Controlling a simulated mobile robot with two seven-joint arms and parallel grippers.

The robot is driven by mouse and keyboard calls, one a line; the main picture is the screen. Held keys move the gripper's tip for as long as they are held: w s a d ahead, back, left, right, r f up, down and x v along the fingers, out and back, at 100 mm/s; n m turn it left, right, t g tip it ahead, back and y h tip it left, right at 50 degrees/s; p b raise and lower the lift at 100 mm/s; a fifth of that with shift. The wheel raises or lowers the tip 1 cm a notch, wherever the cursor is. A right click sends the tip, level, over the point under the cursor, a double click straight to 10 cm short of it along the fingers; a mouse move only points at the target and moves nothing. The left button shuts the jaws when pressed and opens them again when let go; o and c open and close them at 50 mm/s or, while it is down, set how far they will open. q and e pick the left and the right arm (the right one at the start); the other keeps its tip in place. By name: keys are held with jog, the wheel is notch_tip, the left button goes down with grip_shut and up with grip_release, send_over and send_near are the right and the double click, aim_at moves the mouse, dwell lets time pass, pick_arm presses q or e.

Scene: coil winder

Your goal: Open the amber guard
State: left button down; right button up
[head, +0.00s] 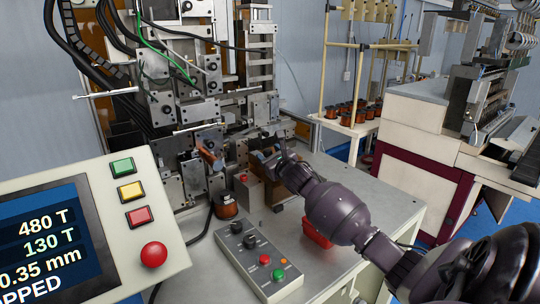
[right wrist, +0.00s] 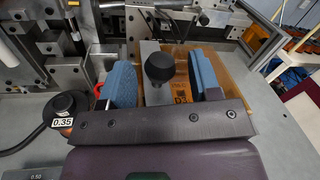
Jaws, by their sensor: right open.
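The amber guard (right wrist: 232,68) shows in the right wrist view as a see-through amber panel at the front of the winder, with a dark label partly hidden by my gripper. A black round knob (right wrist: 160,68) on a grey bracket stands in front of it. My right gripper (right wrist: 163,84) is open, with one blue finger pad to each side of the knob; I cannot tell whether the pads touch it. In the head view my right gripper (head: 270,160) is at the guard and hides most of it. My left gripper is not in view.
A screen panel with buttons (head: 152,254) stands at the front left. A copper wire spool (head: 226,206) sits left of the guard.

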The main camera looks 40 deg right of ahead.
jog(key=shift+w, duration=0.1)
grip_shut()
dwell(0.3)
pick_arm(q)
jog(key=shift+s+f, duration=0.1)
